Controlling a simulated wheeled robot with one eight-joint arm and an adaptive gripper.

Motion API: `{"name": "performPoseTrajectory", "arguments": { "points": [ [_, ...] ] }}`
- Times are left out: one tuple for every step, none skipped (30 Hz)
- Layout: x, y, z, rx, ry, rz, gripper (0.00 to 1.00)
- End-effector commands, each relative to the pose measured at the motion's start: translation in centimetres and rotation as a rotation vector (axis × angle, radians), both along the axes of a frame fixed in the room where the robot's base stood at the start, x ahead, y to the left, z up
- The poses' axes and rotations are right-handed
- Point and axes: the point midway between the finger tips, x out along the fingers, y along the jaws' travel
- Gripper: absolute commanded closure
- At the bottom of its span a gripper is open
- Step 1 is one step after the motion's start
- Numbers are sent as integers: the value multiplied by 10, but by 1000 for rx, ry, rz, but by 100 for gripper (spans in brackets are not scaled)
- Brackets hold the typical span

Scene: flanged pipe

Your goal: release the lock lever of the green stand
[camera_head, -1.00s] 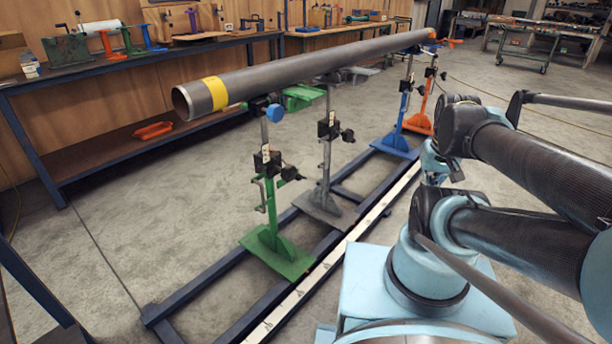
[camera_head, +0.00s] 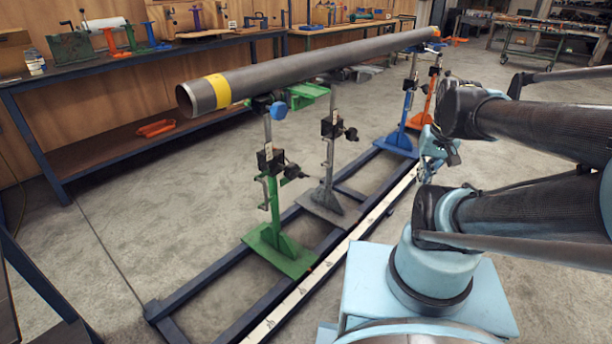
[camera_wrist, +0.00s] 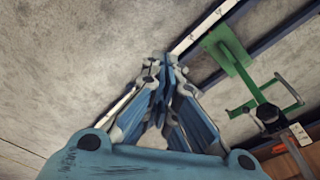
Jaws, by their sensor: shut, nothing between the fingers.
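The green stand (camera_head: 280,250) stands upright on the dark floor rails, under the near end of the steel pipe (camera_head: 300,74). Its post carries a black clamp block (camera_head: 270,160) with a small dark handle on the right and a thin crank on the left.
A grey stand (camera_head: 328,195) is close behind the green one. A blue stand (camera_head: 402,140) and an orange stand (camera_head: 428,105) are farther along the rail. A white strip (camera_head: 335,255) runs along the rails. A workbench (camera_head: 150,55) lines the wall.

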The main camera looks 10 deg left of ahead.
Motion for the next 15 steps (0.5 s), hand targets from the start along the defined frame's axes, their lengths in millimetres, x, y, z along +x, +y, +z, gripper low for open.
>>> {"name": "performPoseTrajectory", "arguments": {
  "points": [
    [7, 4, 4, 14, 6, -3, 100],
    [10, 7, 6, 24, 9, -7, 100],
    [14, 10, 8, 34, 15, -9, 100],
    [18, 12, 10, 43, 18, -12, 100],
    [22, 15, 12, 52, 22, -13, 100],
    [26, 18, 14, 63, 27, -17, 100],
    [30, 21, 16, 72, 31, -19, 100],
    [33, 23, 17, 80, 36, -23, 100],
    [38, 27, 19, 92, 42, -25, 100],
    [42, 29, 20, 99, 47, -27, 100],
    [45, 32, 22, 108, 51, -29, 100],
    [50, 35, 23, 120, 56, -33, 100],
    [54, 38, 25, 128, 60, -35, 100],
    [58, 40, 26, 136, 64, -38, 100],
    [63, 44, 27, 148, 71, -40, 100]
  ]
}}
